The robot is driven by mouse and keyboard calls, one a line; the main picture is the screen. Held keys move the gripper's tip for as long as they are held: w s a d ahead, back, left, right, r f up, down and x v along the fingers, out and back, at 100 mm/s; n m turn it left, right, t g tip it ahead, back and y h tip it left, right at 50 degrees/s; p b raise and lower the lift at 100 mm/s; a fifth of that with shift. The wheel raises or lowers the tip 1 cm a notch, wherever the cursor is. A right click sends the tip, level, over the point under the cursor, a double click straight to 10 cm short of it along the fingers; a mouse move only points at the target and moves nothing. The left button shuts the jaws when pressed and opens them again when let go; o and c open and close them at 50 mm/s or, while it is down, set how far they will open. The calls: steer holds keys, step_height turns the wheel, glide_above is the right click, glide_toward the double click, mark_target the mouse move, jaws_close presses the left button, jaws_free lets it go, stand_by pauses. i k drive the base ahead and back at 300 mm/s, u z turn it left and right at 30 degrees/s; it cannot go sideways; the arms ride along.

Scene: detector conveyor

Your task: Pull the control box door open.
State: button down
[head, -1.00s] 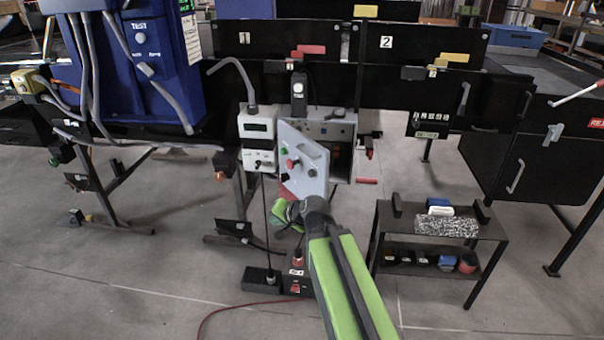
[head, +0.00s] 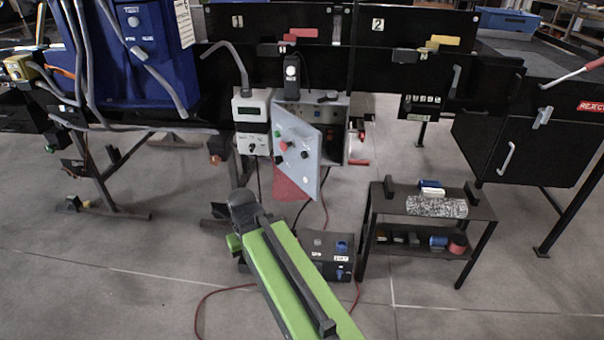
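The control box (head: 330,102) is a grey box under the conveyor frame. Its light grey door (head: 306,163) stands partly open, swung out toward me, with red, green and black knobs on its face. Part of the box's inside shows past the door's right edge. My green arm reaches up from the bottom of the head view and ends below and left of the door, apart from it. My gripper is mostly hidden behind my arm; only a bit of green shows, so its fingers cannot be made out.
A white meter box (head: 252,110) hangs just left of the control box. A small black shelf table (head: 395,204) stands to the right. A black box (head: 325,246) and a red cable (head: 205,298) lie on the floor near my arm. Open floor lies to the left.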

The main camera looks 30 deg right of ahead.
mark_target(305, 172)
steer(key=u, duration=1.2)
steer(key=k, duration=1.3)
steer(key=z, duration=0.5)
steer(key=i, duration=1)
steer(key=u, duration=0.05)
